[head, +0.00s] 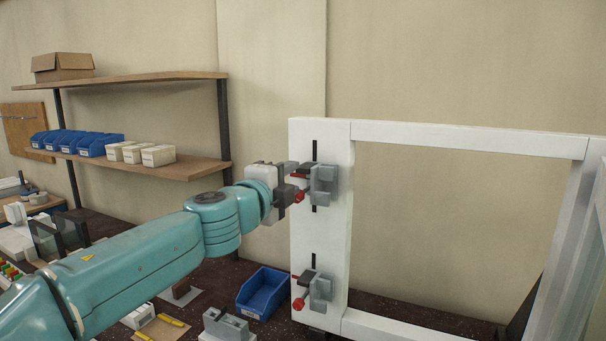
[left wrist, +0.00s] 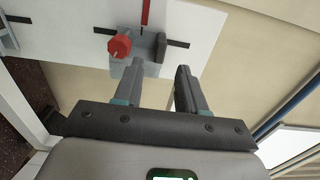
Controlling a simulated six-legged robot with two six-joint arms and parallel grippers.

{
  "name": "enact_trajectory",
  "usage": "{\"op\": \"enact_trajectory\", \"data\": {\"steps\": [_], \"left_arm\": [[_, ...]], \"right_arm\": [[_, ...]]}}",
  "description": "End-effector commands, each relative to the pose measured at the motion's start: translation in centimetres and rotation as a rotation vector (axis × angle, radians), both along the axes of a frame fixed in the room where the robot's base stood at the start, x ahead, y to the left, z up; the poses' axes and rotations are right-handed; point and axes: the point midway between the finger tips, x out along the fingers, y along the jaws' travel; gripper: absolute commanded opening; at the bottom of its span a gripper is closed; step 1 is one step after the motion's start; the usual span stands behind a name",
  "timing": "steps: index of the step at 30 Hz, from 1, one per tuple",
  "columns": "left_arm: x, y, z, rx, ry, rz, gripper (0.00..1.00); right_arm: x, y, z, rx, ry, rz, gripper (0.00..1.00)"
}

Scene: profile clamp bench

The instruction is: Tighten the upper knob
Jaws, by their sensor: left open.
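The upper clamp (head: 324,181) is a grey block on a slotted white upright. Its red knob (head: 299,197) sticks out on the left side, partly hidden by my left gripper (head: 297,178). In the left wrist view, a red knob (left wrist: 120,46) on a grey clamp (left wrist: 155,48) stands just past the left finger's tip, outside the gap. There my left gripper (left wrist: 161,68) is open, with nothing seen between its fingers. The lower clamp (head: 320,289) has its own red knob (head: 298,304) below. My right gripper is out of view.
The white frame (head: 450,138) extends to the right around an open middle. A blue bin (head: 263,294) and a grey fixture (head: 226,325) sit on the dark bench below. A shelf (head: 190,168) with blue bins and white boxes stands behind on the left.

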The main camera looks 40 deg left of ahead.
Motion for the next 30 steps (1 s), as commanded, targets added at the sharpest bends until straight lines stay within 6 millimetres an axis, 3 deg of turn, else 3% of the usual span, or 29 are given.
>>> {"op": "enact_trajectory", "data": {"steps": [3, 9, 21, 25, 30], "left_arm": [[2.7, 0.9, 0.1, 0.000, 0.002, 0.000, 0.40], [5.5, 1.7, 0.1, 0.001, 0.001, 0.000, 0.40], [6.4, 2.1, 0.0, 0.000, 0.000, 0.001, 0.40], [6.4, 2.0, 0.0, 0.000, 0.000, 0.000, 0.00], [6.4, 2.0, 0.0, 0.000, 0.000, 0.000, 0.00]], "right_arm": [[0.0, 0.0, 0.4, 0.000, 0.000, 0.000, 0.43], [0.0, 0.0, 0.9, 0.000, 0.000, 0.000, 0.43], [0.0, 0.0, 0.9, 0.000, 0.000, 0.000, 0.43], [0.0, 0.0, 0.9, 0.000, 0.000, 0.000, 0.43], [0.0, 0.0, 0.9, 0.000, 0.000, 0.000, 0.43]]}}
